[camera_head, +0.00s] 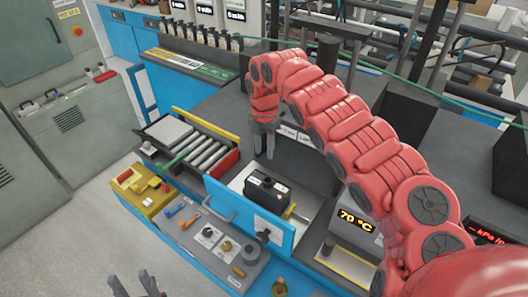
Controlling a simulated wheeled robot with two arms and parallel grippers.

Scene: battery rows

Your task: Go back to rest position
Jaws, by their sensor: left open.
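My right gripper (263,154) hangs at the end of the red arm that comes in from the right. Its two grey fingers point down with a gap between them, and nothing shows in the gap. It is above the bench, just behind a black box (267,190) in the open drawer, and appears apart from it. My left gripper (136,289) is low at the bottom left edge, over the floor. Its dark fingers are spread and empty. The rest of the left arm is out of the picture.
The blue-fronted drawer (250,207) stands pulled out. A tray of grey rollers (205,152) is to its left. A yellow block (142,190) and a knob panel (215,240) are in front. A 70 °C display unit (356,222) is at right. Grey floor (60,250) is clear at left.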

